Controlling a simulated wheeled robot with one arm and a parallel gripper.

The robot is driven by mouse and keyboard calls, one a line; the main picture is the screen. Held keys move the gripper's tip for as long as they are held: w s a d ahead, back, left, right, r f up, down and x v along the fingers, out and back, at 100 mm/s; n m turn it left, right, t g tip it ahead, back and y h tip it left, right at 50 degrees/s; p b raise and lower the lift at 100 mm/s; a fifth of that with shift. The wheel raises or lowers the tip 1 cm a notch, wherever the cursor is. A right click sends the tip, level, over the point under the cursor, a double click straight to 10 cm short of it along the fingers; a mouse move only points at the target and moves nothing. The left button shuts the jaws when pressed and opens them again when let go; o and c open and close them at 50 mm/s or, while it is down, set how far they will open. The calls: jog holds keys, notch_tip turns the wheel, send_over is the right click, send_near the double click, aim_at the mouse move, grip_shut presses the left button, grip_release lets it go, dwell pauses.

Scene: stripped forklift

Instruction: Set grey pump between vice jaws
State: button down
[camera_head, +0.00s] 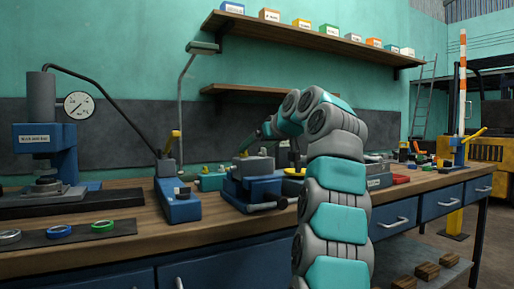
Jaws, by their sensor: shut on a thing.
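A blue bench vice (239,190) stands on the workbench, left of my arm, with its dark handle toward the front. A grey block-like part, which looks like the grey pump (255,166), is at the top of the vice. From this view I cannot tell whether it sits fully between the jaws. My gripper (249,147) reaches down from the upper left of my arm to just above the grey part and appears shut on it. The fingertips are small and partly hidden.
Left on the wooden bench (130,240) are a blue press with a gauge (78,105), a blue hand-pump unit (178,200) and coloured rings (58,231). Small parts and a red block (400,179) lie right of my arm. A shelf (300,35) hangs above.

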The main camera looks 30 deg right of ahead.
jog(key=shift+f+b, duration=0.65)
jog(key=shift+c, duration=0.2)
grip_release()
jog(key=shift+o, duration=0.2)
jog(key=shift+s, duration=0.1)
